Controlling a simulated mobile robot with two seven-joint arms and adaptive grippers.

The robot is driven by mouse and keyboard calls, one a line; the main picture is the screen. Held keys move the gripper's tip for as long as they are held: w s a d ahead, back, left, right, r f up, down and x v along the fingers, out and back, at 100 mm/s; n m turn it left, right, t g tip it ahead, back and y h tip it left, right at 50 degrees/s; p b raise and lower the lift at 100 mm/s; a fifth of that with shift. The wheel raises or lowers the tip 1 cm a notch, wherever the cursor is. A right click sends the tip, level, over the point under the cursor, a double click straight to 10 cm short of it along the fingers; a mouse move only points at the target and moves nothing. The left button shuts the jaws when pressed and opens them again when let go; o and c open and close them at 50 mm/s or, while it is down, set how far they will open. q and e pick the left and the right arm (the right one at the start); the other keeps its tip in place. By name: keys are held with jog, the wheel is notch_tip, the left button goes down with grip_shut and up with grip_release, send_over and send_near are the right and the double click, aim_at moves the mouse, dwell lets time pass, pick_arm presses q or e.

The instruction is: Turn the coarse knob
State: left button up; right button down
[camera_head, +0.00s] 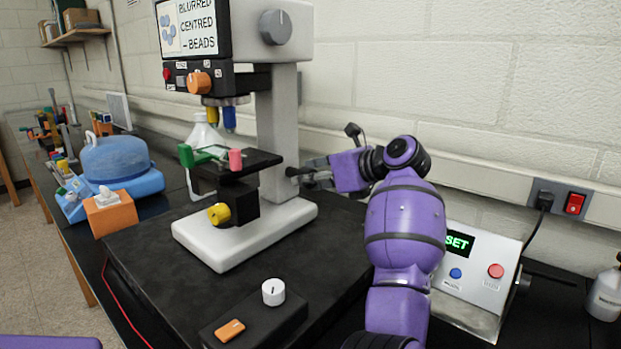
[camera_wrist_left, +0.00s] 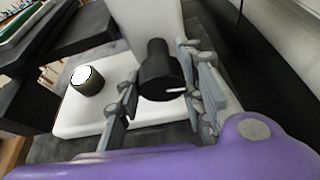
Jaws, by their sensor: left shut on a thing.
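The microscope (camera_head: 287,110) stands on a dark bench mat, with its white base and column facing me. A black knob with a white mark, which I take to be the coarse knob (camera_wrist_left: 160,76), sits on the column side in the left wrist view. My left gripper (camera_head: 306,175) reaches in from the right beside the column. In the left wrist view its fingers (camera_wrist_left: 165,100) stand on both sides of this knob, shut on it. In the head view the gripper and column largely hide the knob. My right gripper is not in view.
A yellow knob (camera_head: 219,213) sits under the stage (camera_head: 240,160). An orange knob (camera_head: 199,82) is on the microscope head. A control box (camera_head: 475,270) reading "SET" stands at right. A black box (camera_head: 262,318) with a white dial lies in front.

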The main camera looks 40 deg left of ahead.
pick_arm(q)
jog(key=shift+s+f, duration=0.15)
jog(key=shift+f, duration=0.15)
dwell(0.5)
jog(key=o, duration=1)
jog(key=shift+o, duration=0.2)
jog(key=shift+s+r, duration=0.1)
jog(key=shift+r, duration=0.1)
jog(key=v, duration=1.2)
jog(key=shift+o, duration=0.3)
jog(key=shift+a, duration=0.1)
